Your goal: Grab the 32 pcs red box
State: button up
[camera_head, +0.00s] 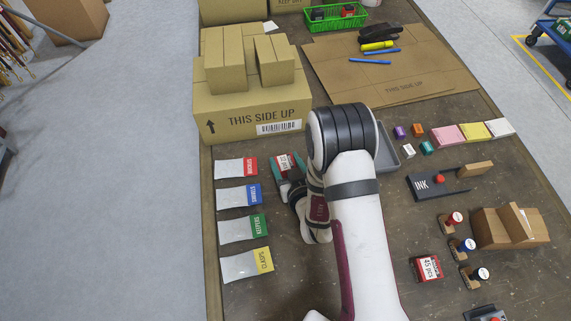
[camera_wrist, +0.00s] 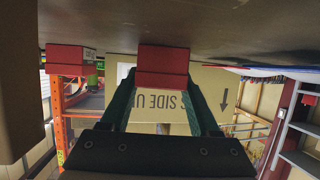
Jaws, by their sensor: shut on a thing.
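The small red box (camera_head: 283,161) with a white label, which appears to read 32 pcs, is on the table at the end of my arm in the head view. It also shows in the wrist view as a red block (camera_wrist: 163,66) between my fingertips. My gripper (camera_head: 290,176) has teal fingers, one on each side of this box, and is shut on it. In the wrist view my gripper (camera_wrist: 163,85) holds the box at its fingertips. I cannot tell whether the box touches the table. Another red box (camera_head: 427,268), labelled 45 pcs, lies at the lower right.
A big cardboard box (camera_head: 215,128) marked THIS SIDE UP stands just behind my gripper. Several labelled bags (camera_head: 237,196) lie to its left. A grey tray (camera_head: 387,158) is partly hidden by my arm. An ink stand (camera_head: 428,187) and stamps (camera_head: 453,220) stand at right.

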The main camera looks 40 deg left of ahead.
jog(key=c, duration=0.5)
